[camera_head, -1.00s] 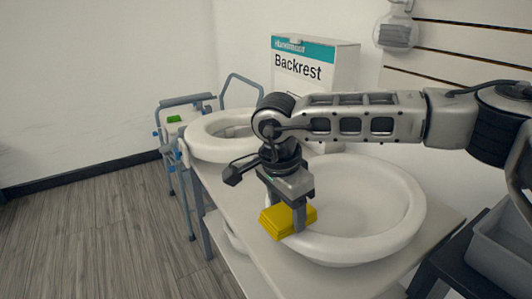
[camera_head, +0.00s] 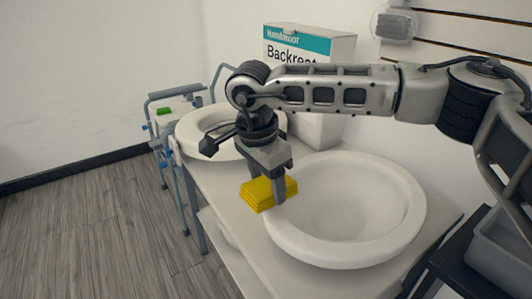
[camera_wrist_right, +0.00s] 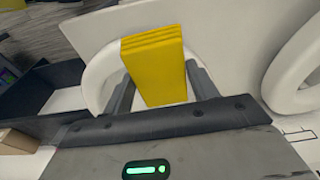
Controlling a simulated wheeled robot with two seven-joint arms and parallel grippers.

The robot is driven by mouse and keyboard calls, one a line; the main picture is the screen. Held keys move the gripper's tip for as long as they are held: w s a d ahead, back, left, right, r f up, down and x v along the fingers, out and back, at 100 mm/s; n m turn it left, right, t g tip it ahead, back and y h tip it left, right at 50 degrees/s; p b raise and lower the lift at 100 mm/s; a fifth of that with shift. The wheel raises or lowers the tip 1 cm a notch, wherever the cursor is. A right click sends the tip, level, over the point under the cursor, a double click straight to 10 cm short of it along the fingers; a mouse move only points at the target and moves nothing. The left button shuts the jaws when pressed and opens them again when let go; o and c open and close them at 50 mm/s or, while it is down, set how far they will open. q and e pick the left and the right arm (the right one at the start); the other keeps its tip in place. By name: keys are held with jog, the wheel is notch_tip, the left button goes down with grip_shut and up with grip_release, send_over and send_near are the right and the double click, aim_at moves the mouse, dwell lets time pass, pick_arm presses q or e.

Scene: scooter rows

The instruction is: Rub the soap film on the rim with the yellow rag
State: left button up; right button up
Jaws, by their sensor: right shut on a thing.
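A folded yellow rag (camera_head: 262,197) is in the jaws of my right gripper (camera_head: 265,190). In the right wrist view the rag (camera_wrist_right: 155,65) stands between the two fingers (camera_wrist_right: 160,90), its folded layers at the top. A white round basin-like ring (camera_head: 345,254) with a wide rim lies on the table. The rag is at the left side of this rim in the head view, overlapping its edge; I cannot tell whether it touches. I cannot make out a soap film on the rim. My left gripper is out of view.
A second white ring-shaped seat (camera_head: 195,144) lies behind to the left. A Backrest box (camera_head: 325,130) stands at the back. A grey walker-like frame (camera_head: 176,190) is beside the pale table (camera_head: 232,215). A grey bin (camera_head: 500,250) is at the right. The left floor is clear.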

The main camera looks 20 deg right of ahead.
jog(key=shift+r+p, duration=1.15)
jog(key=shift+r, duration=1)
